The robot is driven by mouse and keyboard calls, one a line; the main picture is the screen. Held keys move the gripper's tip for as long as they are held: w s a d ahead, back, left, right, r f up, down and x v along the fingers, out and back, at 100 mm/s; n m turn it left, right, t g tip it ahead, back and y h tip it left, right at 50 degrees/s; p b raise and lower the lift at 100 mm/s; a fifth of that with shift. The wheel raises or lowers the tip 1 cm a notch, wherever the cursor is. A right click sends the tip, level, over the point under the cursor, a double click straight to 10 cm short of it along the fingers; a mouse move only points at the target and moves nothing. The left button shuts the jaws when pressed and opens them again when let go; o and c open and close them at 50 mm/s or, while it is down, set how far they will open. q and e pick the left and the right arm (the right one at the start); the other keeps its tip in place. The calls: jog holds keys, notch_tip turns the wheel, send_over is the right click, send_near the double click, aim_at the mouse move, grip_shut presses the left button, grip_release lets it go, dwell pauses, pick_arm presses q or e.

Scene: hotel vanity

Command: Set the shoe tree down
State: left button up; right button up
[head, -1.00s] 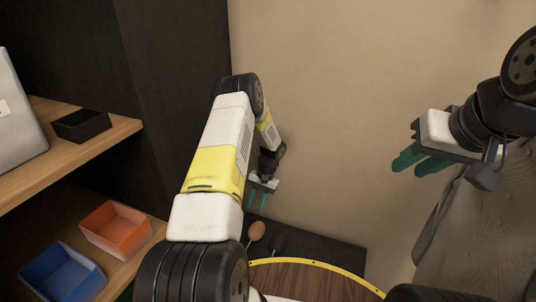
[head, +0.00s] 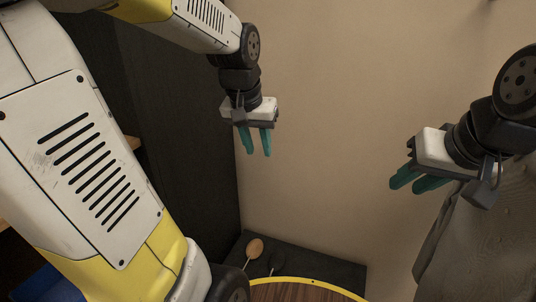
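A tan oval head on a thin stem (head: 255,248), which looks like the shoe tree, is on the dark surface at the bottom of the head view. A smaller dark piece shows beside it, too dim to make out. My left gripper (head: 258,153) hangs well above them, fingers down and apart, with nothing between them. My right gripper (head: 416,184) is at the right, its fingers apart and empty, pointing left and down.
The dark surface (head: 335,268) meets a bare beige wall (head: 340,110). A dark panel (head: 180,120) stands at the left. My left arm hides most of the shelves; part of a blue bin (head: 50,287) shows at lower left. Grey cloth (head: 470,245) hangs at right.

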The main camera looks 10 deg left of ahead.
pick_arm(q)
jog(key=s+d+r+t+h, duration=0.1)
jog(key=s+d+r+t, duration=0.1)
jog(key=s, duration=0.8)
jog(key=shift+s+d+r, duration=0.35)
jog(key=shift+s, duration=0.05)
